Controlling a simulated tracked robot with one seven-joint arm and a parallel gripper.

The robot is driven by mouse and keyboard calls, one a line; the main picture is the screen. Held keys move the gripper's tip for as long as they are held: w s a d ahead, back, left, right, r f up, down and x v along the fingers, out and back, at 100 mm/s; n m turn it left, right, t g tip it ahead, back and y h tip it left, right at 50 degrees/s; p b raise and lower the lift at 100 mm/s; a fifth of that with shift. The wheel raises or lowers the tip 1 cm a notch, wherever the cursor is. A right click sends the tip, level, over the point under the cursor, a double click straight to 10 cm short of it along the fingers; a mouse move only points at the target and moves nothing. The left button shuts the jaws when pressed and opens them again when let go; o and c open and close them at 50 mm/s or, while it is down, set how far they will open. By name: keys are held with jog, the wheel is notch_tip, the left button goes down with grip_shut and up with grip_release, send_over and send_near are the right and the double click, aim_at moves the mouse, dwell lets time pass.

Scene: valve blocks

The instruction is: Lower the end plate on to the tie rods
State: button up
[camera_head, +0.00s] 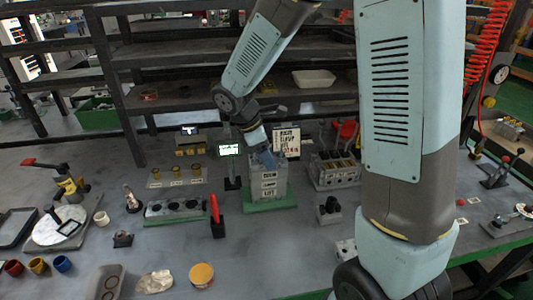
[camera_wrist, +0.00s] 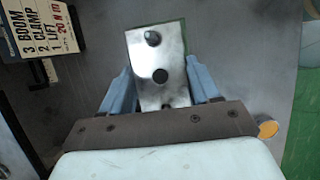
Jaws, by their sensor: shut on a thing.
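My gripper (camera_head: 266,156) is at the top of the grey valve block stack (camera_head: 268,186), which stands on a green base (camera_head: 270,206) and bears white labels. In the wrist view my gripper (camera_wrist: 160,72) has its blue fingers on both sides of a bright metal end plate (camera_wrist: 172,82) with two dark round holes, and is shut on it. In the head view the fingers hide part of the stack's top, and I cannot tell whether plate and stack touch. I cannot make out the tie rods in either view.
A lettered sign (camera_head: 287,141) stands behind the stack; it also shows in the wrist view (camera_wrist: 42,28). A small green-lit screen (camera_head: 229,150) and a red-handled tool (camera_head: 215,210) are left of the stack. A multi-slot block (camera_head: 335,170) is close on the right.

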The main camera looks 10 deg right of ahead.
jog(key=shift+f, duration=0.1)
jog(key=o, duration=1.3)
jog(key=shift+o, duration=0.2)
jog(key=v, duration=1.3)
jog(key=shift+a+r, duration=0.15)
jog(key=shift+r, duration=0.15)
jog(key=s+d+r+m+t+y, duration=0.2)
jog(key=s+d+r+m, duration=0.1)
jog(key=s+d+m, duration=0.5)
jog(key=s+d+r+m+t+y, duration=0.2)
jog(key=s+d+r+m+t, duration=0.1)
jog(key=s+d+m, duration=0.6)
jog(key=shift+s+d+r+m+t+y, duration=0.3)
jog(key=shift+s+r+m, duration=0.25)
jog(key=shift+s, duration=0.35)
